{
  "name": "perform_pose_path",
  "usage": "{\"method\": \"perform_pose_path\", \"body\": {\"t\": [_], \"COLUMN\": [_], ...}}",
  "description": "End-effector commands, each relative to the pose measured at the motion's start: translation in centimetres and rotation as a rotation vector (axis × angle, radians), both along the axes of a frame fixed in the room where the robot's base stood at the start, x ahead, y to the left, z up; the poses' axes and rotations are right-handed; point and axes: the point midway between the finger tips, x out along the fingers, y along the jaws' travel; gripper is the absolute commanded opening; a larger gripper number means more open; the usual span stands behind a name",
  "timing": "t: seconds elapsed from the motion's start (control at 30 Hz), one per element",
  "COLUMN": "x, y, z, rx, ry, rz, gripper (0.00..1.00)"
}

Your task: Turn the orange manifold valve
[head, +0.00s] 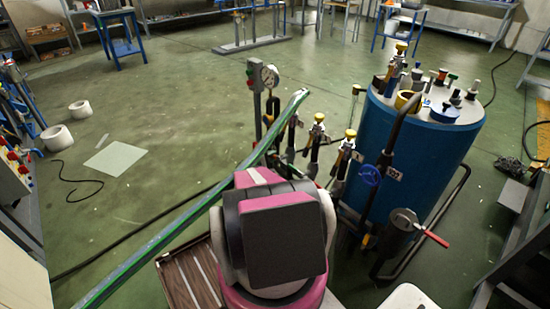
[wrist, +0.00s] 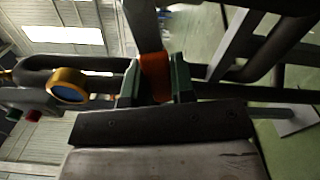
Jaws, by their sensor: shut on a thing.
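The orange valve handle (wrist: 155,72) shows in the wrist view, upright in the picture between my two green-tipped fingers. My gripper (wrist: 156,84) is shut on it, with a fingertip on each side. Dark manifold pipes run left and right behind the handle. A brass-rimmed gauge (wrist: 68,86) sits left of the gripper in the wrist view. In the head view my pink and grey arm fills the lower middle and hides the orange handle and my gripper. A pressure gauge (head: 269,76) on a grey post stands just beyond the arm.
A blue tank (head: 425,150) with several valves and fittings on top stands right of my arm. Brass-topped valves (head: 317,130) stand between. A long green-edged bar (head: 165,240) crosses the left. Open green floor (head: 180,100) lies beyond, with a dark hose along it.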

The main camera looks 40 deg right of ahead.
Motion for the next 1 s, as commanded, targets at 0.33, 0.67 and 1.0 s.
{"method": "perform_pose_path", "body": {"t": [0.33,0.67,1.0], "x": [-0.3,-1.9,-3.6], "y": [-0.1,-0.2,-0.3], "z": [-2.1,-3.6,-4.5], "rx": [-0.027,-0.053,-0.079], "ry": [0.329,0.642,0.944], "rz": [0.000,-0.001,0.000], "gripper": [0.00,0.00,0.00]}}
